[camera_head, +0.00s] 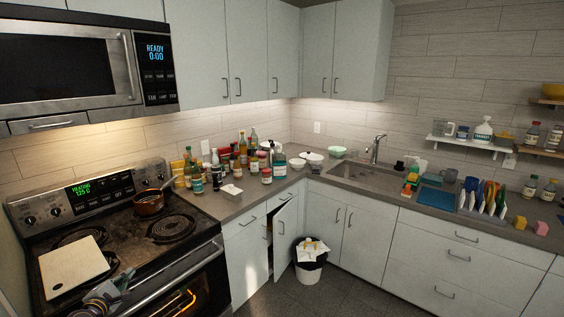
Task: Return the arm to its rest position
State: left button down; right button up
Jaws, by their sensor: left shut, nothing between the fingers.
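My left gripper (110,290) shows at the lower left edge of the picture, over the front of the stove (130,235). It is shut and empty, just right of and below a white board (72,266) that lies on the front left of the cooktop. The rest of my left arm is mostly cut off by the picture's bottom edge. My right gripper is not in view.
A copper-coloured pot (149,203) stands on a rear burner. A microwave (75,62) hangs above the stove. Bottles and jars (197,180) crowd the counter at right. A cabinet door (285,237) stands ajar beside a full bin (310,262).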

pick_arm(q)
jog(key=shift+a+m, duration=0.1)
jog(key=shift+m, duration=0.2)
